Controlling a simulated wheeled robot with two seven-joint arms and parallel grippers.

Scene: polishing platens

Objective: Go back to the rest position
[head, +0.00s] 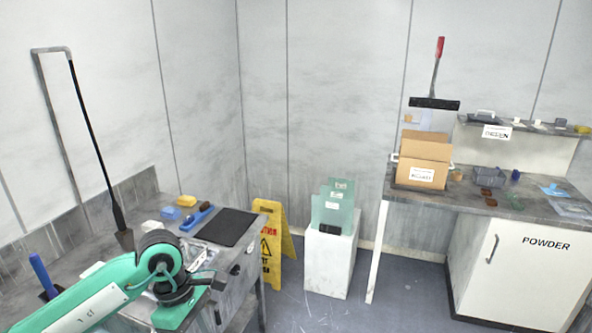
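My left arm, teal with dark joints, reaches in from the lower left of the head view over the left bench (268,218). Its gripper end (212,283) is near the front edge of that bench. The fingers are small and partly hidden by the wrist, so I cannot tell whether they are open or shut, or whether they hold anything. My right arm and gripper are not in view.
A black mat (227,227) and blue-handled brush (197,217) lie on the left bench. A yellow caution sign (270,245) and white pedestal (330,265) stand beyond it. The right bench (450,206) carries a cardboard box (424,150).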

